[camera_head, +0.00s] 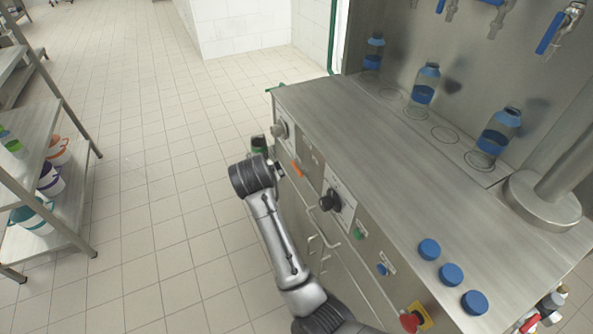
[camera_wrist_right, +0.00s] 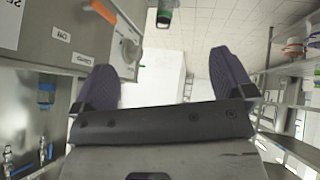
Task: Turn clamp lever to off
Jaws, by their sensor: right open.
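The orange lever (camera_head: 297,168) sits on the front panel of the steel machine. It also shows at the top left of the right wrist view (camera_wrist_right: 103,10), beside small printed labels too blurred to read fully. My right gripper (camera_wrist_right: 165,62) is open, with its two dark fingers apart and nothing between them. In the head view my right arm reaches up from the bottom, its dark wrist just left of the lever and apart from it; the fingers are hidden there. The lever is left of and beyond the left finger in the wrist view. My left gripper is out of view.
The panel also carries a black knob (camera_head: 330,200), a green button (camera_head: 359,234), a blue button (camera_head: 383,270) and a red emergency button (camera_head: 411,321). Bottles (camera_head: 426,84) stand on the machine, near blue caps (camera_head: 450,274). A shelf (camera_head: 40,140) is at left; floor between is clear.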

